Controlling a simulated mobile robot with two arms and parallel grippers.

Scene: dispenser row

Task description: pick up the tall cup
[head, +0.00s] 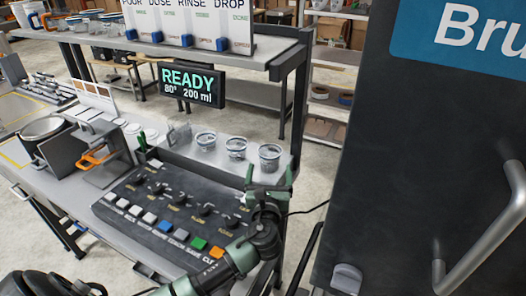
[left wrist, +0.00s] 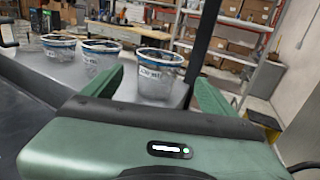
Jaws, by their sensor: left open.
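Three clear cups with blue bands stand in a row on the counter's raised grey shelf: a left cup (head: 206,140), a middle cup (head: 236,147) and a right cup (head: 269,156). The right cup looks largest, but it is also nearest; I cannot surely tell which is the tall one. My left gripper (head: 270,174) is open just in front of the right cup. In the left wrist view the right cup (left wrist: 158,75) shows between the open green fingers, beyond their tips, with nothing held. The middle cup (left wrist: 102,58) and left cup (left wrist: 60,50) stand to its left.
A dark control panel (head: 150,205) with knobs and coloured buttons lies in front of the cups. A READY display (head: 192,85) hangs above. A shelf post (head: 300,90) stands close right of the cups. A large dark machine with a handle (head: 480,245) fills the right side.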

